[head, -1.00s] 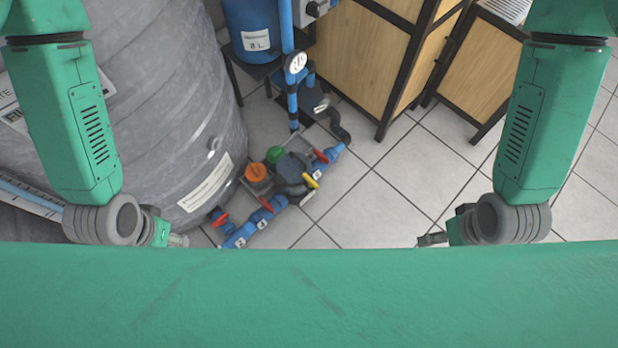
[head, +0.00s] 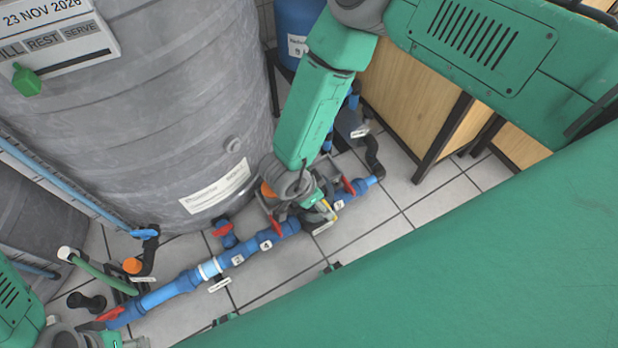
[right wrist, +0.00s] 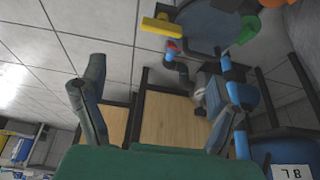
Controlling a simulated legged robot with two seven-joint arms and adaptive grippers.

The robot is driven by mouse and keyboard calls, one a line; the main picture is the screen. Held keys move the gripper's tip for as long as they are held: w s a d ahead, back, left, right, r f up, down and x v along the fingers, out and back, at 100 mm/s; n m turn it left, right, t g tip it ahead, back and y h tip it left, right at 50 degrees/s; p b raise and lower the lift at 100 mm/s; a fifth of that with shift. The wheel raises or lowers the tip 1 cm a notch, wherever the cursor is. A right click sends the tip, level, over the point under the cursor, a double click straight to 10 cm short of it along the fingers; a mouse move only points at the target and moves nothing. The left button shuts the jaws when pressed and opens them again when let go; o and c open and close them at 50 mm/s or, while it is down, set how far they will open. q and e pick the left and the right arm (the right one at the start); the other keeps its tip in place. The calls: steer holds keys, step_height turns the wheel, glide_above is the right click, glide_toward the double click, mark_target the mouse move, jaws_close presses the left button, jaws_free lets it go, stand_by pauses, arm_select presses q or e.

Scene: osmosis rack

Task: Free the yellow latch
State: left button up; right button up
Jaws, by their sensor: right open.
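The yellow latch (right wrist: 160,26) shows in the right wrist view on the rim of a dark round housing (right wrist: 208,28), above and beyond my fingertips. In the head view a small yellow part of the latch (head: 329,209) shows beside my right gripper (head: 318,208). My right arm covers most of the housing there. In the right wrist view my right gripper (right wrist: 158,85) is open, its fingers wide apart with nothing between them. The latch appears apart from the fingers. My left gripper (head: 128,342) is partly visible at the lower left; its jaw state is unclear.
A blue pipe (head: 170,291) with red-handled valves runs along the tiled floor. A large grey tank (head: 140,120) stands behind it. A blue barrel (head: 298,20) and a wooden cabinet (head: 412,95) stand behind my right arm. An orange cap (head: 132,266) sits near the left pipe end.

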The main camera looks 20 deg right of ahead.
steer(key=b+x, duration=0.2)
steer(key=x, duration=0.2)
steer(key=b+x, duration=0.2)
steer(key=x, duration=0.3)
steer(key=b+x, duration=0.1)
steer(key=x, duration=0.3)
steer(key=shift+a+f+b, duration=0.3)
steer(key=shift+f+b, duration=0.1)
steer(key=shift+f, duration=0.1)
steer(key=c, duration=1.2)
